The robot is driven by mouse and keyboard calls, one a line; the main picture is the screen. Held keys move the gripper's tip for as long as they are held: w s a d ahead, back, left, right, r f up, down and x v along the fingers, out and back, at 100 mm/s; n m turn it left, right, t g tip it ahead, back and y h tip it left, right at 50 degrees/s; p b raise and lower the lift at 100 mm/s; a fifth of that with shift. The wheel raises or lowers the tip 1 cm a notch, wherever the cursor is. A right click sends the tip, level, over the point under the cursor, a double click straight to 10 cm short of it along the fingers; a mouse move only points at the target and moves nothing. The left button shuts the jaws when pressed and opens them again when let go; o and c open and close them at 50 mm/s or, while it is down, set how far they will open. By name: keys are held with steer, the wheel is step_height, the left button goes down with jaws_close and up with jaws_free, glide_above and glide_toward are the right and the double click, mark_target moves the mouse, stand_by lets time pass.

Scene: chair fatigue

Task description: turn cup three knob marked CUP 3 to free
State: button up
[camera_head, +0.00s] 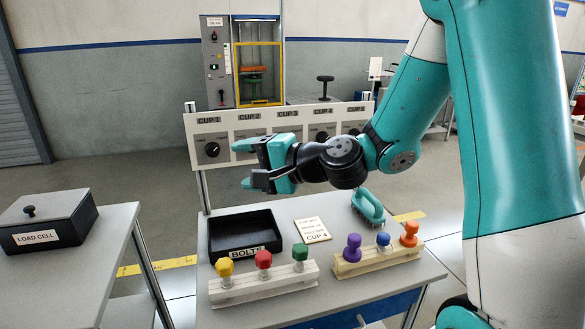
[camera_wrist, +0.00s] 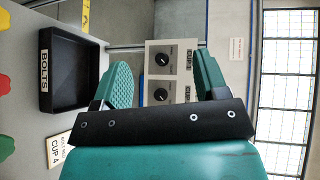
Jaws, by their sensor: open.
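A pale upright panel (camera_head: 222,132) at the back of the bench carries a row of knobs under labels. The CUP 3 label (camera_head: 285,115) shows in the head view, but the knob under it is hidden by my gripper and wrist. My gripper (camera_head: 256,166) is open and empty in front of the panel, pointing left in that view. In the wrist view my open fingers (camera_wrist: 165,77) frame two black knobs, an upper one (camera_wrist: 162,58) and a lower one (camera_wrist: 160,94). Their labels are turned sideways and partly readable. I cannot tell how the CUP 3 knob is set.
The CUP 1 knob (camera_head: 212,149) is clear at the panel's left. A black BOLTS tray (camera_head: 246,233), a CUP 4 card (camera_head: 313,230) and two racks (camera_head: 263,285) (camera_head: 378,261) of coloured knobs stand on the bench below. A load cell box (camera_head: 48,222) sits on the left table.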

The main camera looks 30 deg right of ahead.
steer(key=w+d+f+m+t+h+b, duration=0.2)
steer(key=d+f+m+h, duration=0.3)
steer(key=d+m, duration=0.4)
steer(key=w+d+f+m+t+h+b, duration=0.1)
steer(key=w+d+f+m+t+h, duration=0.15)
steer(key=d+m+h, duration=0.65)
steer(key=w+d+n+y+p, duration=0.2)
steer(key=w+p, duration=0.8)
steer(key=p, duration=1.1)
steer(key=shift+d+r+n+y+p, duration=0.3)
steer(key=shift+d+r+n+y, duration=0.1)
steer(key=shift+d, duration=0.6)
steer(key=p, duration=0.2)
steer(key=shift+w+p, duration=0.15)
steer(key=shift+p, duration=0.15)
steer(key=shift+w+d+f+p, duration=0.15)
steer(key=shift+w+p, duration=0.2)
steer(key=shift+w, duration=0.6)
steer(key=shift+w+f+p, duration=0.15)
steer(key=shift+w+p, duration=0.2)
steer(key=shift+w, duration=0.65)
steer(key=shift+w+d+f+p, duration=0.15)
steer(key=shift+w+p, duration=0.2)
steer(key=shift+w, duration=0.6)
